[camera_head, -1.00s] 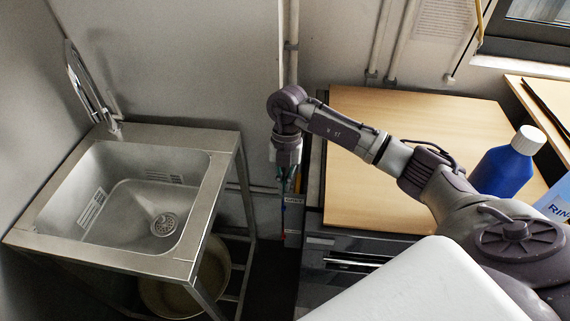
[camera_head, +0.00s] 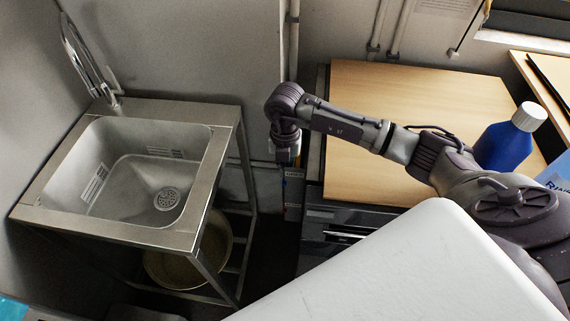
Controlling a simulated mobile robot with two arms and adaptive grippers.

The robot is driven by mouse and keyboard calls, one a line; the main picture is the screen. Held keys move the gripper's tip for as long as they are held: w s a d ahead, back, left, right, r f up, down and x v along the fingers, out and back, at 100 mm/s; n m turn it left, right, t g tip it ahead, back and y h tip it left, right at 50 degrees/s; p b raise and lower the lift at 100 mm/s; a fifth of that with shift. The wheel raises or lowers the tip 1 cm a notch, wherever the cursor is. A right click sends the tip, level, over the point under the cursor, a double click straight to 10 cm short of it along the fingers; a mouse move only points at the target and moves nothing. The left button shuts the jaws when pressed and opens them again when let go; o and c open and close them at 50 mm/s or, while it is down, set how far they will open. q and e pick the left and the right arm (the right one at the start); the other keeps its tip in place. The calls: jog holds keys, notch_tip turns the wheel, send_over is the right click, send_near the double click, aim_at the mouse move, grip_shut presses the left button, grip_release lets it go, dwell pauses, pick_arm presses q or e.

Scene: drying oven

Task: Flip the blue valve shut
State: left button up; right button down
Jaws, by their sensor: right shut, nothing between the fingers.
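My right arm reaches from the right edge across the wooden counter to the gap between the sink stand and the cabinet. Its wrist is bent down, and my right gripper (camera_head: 287,160) points down into that dark gap. I see it mostly from above, shut and holding nothing. The blue valve cannot be made out; the wrist and gripper cover part of the gap. My left gripper is out of view.
A steel sink (camera_head: 136,240) with a tap (camera_head: 88,60) stands at left, a bowl (camera_head: 182,265) beneath it. The wooden counter (camera_head: 420,105) at right carries a blue bottle (camera_head: 503,146) with a white cap. Vertical pipes (camera_head: 293,45) run down the back wall.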

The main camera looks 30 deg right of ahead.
dwell(0.3)
jog(key=shift+r, duration=0.1)
jog(key=shift+r+p, duration=0.65)
jog(key=shift+r, duration=0.1)
jog(key=shift+r, duration=0.1)
notch_tip(320, 180, up, 12)
dwell(0.4)
jog(key=shift+w, duration=0.1)
